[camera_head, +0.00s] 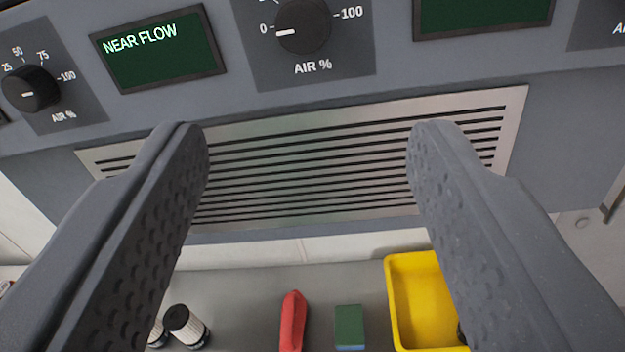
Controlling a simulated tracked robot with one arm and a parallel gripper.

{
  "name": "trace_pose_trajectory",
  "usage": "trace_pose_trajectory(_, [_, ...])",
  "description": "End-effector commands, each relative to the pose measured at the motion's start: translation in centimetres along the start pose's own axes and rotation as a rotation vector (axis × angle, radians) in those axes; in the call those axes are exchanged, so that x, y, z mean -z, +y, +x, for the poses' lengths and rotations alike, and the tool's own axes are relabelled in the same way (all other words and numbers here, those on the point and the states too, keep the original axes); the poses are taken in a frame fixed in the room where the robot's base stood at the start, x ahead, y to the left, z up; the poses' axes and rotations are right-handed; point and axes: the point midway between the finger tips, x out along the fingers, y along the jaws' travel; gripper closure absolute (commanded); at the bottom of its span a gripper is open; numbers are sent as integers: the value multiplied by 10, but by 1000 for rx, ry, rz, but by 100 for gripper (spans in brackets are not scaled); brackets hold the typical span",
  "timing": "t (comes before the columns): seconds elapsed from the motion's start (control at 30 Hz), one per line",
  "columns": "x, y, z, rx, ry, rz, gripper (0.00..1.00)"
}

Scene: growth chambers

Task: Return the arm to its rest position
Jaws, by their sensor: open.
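My gripper (308,150) is open, with its two dark grey fingers spread wide and nothing between them. The fingers reach up in front of a vent grille and a control panel. They look apart from the dial above, though the exact distance to the panel cannot be told. The rest of my arm is not in view.
The panel holds a middle AIR % dial (303,25), a left AIR % dial (32,88), and a screen (160,48) reading NEAR FLOW. Below the vent grille (310,155), a grey surface holds a yellow bin (398,300), a red object (292,320), a green block (349,325) and white-and-black cylinders (186,326).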

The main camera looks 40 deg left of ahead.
Motion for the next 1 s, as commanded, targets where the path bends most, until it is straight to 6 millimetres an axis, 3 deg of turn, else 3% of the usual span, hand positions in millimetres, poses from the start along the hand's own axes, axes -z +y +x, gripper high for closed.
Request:
trace_pose_trajectory(0.57, [2,0,-3,-2,1,0,47])
trace_pose_trajectory(0.73, [19,4,-3,-32,3,17,47])
trace_pose_trajectory(1.0, [64,14,-13,-134,9,57,47])
